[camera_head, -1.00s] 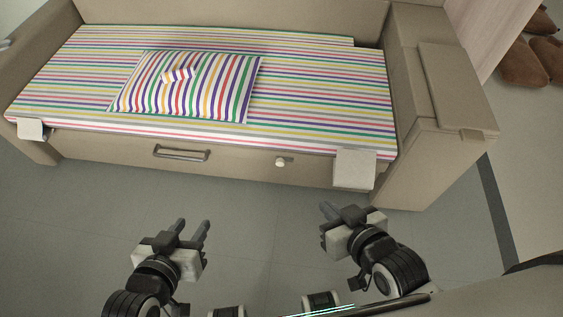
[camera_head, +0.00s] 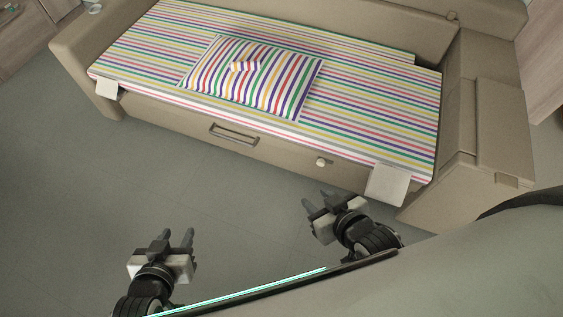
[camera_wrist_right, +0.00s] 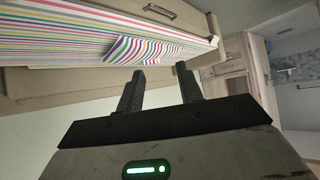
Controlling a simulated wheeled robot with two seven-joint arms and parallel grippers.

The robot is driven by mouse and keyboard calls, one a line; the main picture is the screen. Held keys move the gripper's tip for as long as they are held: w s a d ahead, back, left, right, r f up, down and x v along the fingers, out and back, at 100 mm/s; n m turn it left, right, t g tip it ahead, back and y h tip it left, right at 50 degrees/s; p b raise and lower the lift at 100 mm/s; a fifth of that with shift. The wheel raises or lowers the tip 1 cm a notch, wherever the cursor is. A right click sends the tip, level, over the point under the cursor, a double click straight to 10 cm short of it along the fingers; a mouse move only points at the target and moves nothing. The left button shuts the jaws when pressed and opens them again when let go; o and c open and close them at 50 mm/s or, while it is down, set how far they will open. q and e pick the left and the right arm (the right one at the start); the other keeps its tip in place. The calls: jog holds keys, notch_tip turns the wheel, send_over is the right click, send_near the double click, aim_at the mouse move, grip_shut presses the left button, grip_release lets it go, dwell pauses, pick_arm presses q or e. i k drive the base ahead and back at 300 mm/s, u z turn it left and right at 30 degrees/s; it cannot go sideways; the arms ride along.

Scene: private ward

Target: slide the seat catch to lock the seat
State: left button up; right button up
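The seat (camera_head: 385,111) is a beige sofa bed with a striped mattress top. A small round pale knob (camera_head: 322,162), which looks like the seat catch, sits on its front panel, right of the recessed handle (camera_head: 234,134). My right gripper (camera_head: 318,201) is open and empty in front of the panel, below the knob in the head view and apart from it. The right wrist view shows its two fingers (camera_wrist_right: 159,82) spread with nothing between them. My left gripper (camera_head: 177,238) is open and empty over the floor, further from the seat.
A striped pillow (camera_head: 254,78) with a small striped roll (camera_head: 245,66) lies on the seat. Pale flaps hang at the front corners, left (camera_head: 108,89) and right (camera_head: 387,184). The right one is close to my right gripper. The grey floor (camera_head: 130,180) at left is clear.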

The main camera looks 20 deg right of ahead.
aim_at(321, 161)
jog(key=u, duration=1.55)
jog(key=i, duration=1)
jog(key=z, duration=2.35)
